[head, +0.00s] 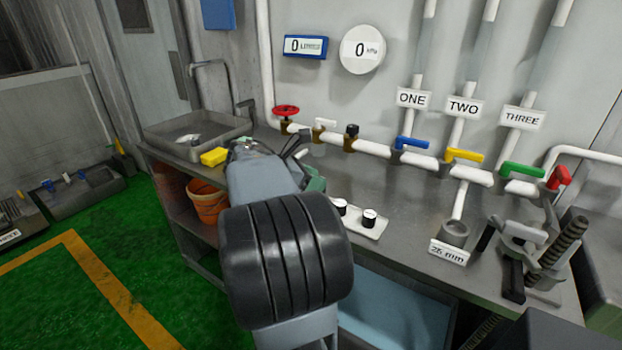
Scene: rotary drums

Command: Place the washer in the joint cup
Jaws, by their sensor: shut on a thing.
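My gripper (291,147) shows only as a small dark part beyond my grey arm, over the back left of the bench. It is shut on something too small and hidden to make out. It is well to the left of the cup and apart from it. I cannot make out the washer.
A clamp-like tool (535,250) stands right of the cup. Valves and pipes line the back. A sink (197,136) and yellow sponge (214,157) are at left. The bench behind the white plate is clear.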

